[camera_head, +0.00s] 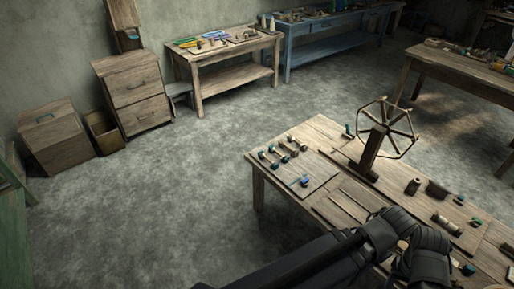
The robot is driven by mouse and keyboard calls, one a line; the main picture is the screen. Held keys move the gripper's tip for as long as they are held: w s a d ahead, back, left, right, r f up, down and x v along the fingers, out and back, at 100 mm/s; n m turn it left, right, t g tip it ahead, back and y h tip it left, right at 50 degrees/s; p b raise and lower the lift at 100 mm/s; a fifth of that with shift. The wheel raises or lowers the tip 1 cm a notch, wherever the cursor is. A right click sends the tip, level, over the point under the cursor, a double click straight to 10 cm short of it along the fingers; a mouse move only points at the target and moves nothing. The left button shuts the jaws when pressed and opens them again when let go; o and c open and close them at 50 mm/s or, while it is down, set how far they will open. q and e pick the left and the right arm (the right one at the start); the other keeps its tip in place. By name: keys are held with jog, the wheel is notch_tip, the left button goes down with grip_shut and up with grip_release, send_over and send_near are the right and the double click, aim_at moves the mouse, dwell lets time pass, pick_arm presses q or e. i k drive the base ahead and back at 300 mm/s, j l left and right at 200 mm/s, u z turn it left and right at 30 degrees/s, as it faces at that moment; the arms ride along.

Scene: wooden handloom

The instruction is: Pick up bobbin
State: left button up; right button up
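Several small bobbins with dark or teal ends, one of them here (293,147), lie on a flat board (297,173) at the left end of the near wooden table (326,127). A small blue-topped piece (304,181), perhaps also a bobbin, sits near the board's front edge. A pale spool-like piece (447,223) lies farther right on the table. Which bobbin the task means cannot be told. Black links of my arm cover the table's front part. No gripper fingers show, and nothing is seen held.
A wooden wheel winder (387,127) stands upright on the near table, behind thin sticks (347,205). Dark blocks (437,189) lie to its right. Drawers (133,90), a side table (226,50) and a blue bench (322,46) stand at the back. The floor at left is clear.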

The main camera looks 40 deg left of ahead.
aim_at(283, 143)
jog(key=u, duration=1.25)
jog(key=i+l, duration=0.15)
jog(key=i, duration=0.5)
jog(key=i+j+z, duration=0.1)
jog(key=j, duration=0.25)
jog(key=i+j+z, duration=0.15)
jog(key=i+j, duration=0.15)
jog(key=i+j+z, duration=0.1)
jog(key=j, duration=0.3)
jog(key=i+j+z, duration=0.15)
jog(key=j, duration=0.2)
jog(key=i+j+z, duration=0.1)
jog(key=j, duration=0.3)
jog(key=i+j+z, duration=0.1)
jog(key=j, duration=0.3)
jog(key=i+j+z, duration=0.15)
jog(key=j, duration=0.3)
jog(key=i+j+z, duration=0.1)
jog(key=j, duration=0.3)
jog(key=i, duration=0.05)
